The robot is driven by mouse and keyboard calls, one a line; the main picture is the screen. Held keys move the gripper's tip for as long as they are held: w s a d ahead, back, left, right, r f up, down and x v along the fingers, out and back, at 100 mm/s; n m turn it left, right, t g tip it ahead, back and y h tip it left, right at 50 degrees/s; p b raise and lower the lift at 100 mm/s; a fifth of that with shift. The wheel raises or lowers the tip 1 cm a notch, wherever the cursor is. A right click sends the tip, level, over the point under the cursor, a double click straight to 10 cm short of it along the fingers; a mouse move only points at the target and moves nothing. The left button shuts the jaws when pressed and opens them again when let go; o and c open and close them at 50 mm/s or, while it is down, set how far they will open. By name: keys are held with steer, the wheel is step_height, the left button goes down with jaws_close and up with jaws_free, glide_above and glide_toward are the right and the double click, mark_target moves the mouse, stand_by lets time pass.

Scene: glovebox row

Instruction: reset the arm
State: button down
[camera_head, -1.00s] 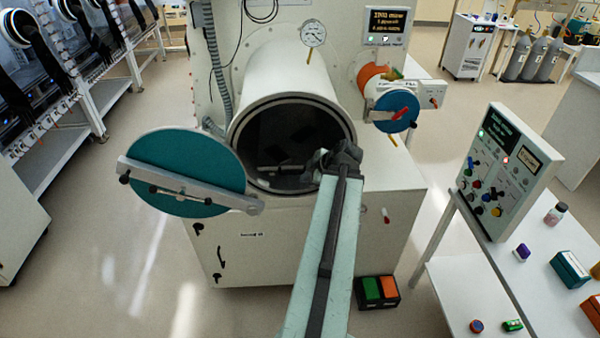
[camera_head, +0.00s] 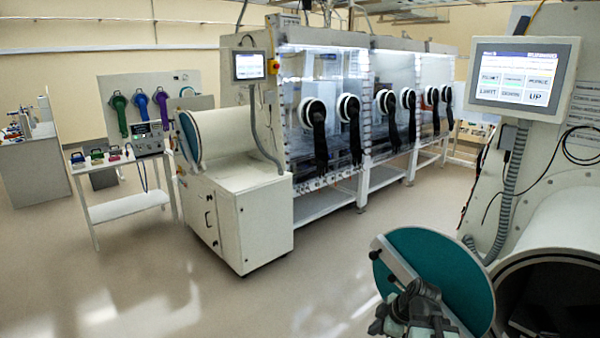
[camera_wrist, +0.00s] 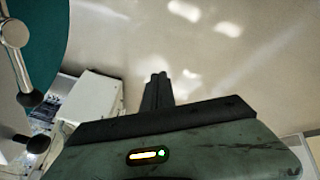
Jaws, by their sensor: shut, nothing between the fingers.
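My gripper (camera_wrist: 160,77) shows in the wrist view with its two dark fingers together and nothing between them, above bare floor. In the head view my dark wrist and part of my arm show at the lower right, in front of the open round teal door (camera_head: 448,268); the fingertips are hard to make out there. The same door (camera_wrist: 38,45) is at the left of the wrist view, beside my gripper, with its metal bar and black knobs. I cannot tell whether my arm touches the door.
The open round chamber (camera_head: 560,290) is at the right edge, below a touch screen (camera_head: 525,78). A glovebox row (camera_head: 350,110) with black gloves stands behind, with a white cabinet (camera_head: 265,215) at its left end. A side table (camera_head: 125,207) is at left. The floor (camera_head: 190,290) between is clear.

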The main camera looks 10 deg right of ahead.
steer(key=s+a+f+m+g+b, duration=0.1)
steer(key=a+f, duration=0.1)
steer(key=a, duration=0.5)
steer(key=s+a+f+m+g, duration=0.1)
steer(key=a+f+g, duration=0.1)
steer(key=a, duration=0.6)
steer(key=shift+s+d+f+m+g+h, duration=0.1)
steer(key=shift+s+d+m+g+h, duration=0.4)
steer(key=shift+m, duration=1.4)
steer(key=shift+s+d+f+m+g+h, duration=0.1)
steer(key=shift+s+d+m+h, duration=0.35)
steer(key=shift+s+m, duration=1)
steer(key=shift+s+d+m+g+h, duration=0.25)
steer(key=shift+m+h, duration=0.4)
steer(key=shift+m, duration=1.7)
